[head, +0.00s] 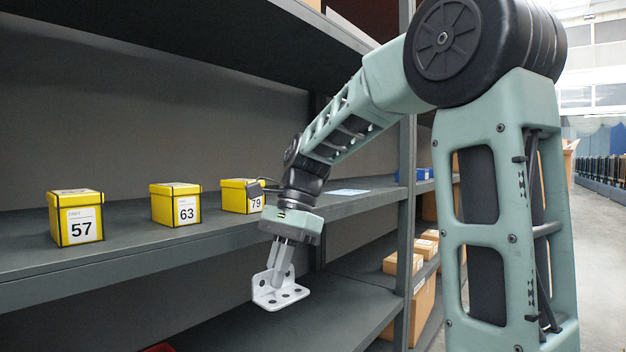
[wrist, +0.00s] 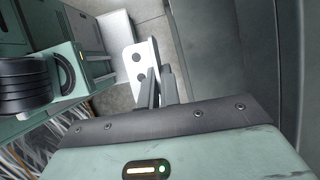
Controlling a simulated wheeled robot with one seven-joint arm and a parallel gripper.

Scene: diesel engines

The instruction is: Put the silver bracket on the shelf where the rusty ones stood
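The silver bracket (head: 281,295) is an L-shaped plate with dark holes. My gripper (head: 283,262) is shut on it, with the fingers pointing down. The bracket hangs in front of the grey shelf (head: 130,247), below its front edge in the picture. In the wrist view the bracket (wrist: 133,66) shows between and beyond the fingers of my gripper (wrist: 154,88). No rusty brackets are visible on the shelf. My wrist hides part of the shelf to the right of the box marked 79.
Yellow boxes marked 57 (head: 76,217), 63 (head: 175,204) and 79 (head: 238,196) stand on the shelf. A pale blue sheet (head: 349,192) lies right of my wrist. A shelf upright (head: 406,215) stands farther right. Cardboard boxes (head: 403,263) sit lower. Gaps between yellow boxes are bare.

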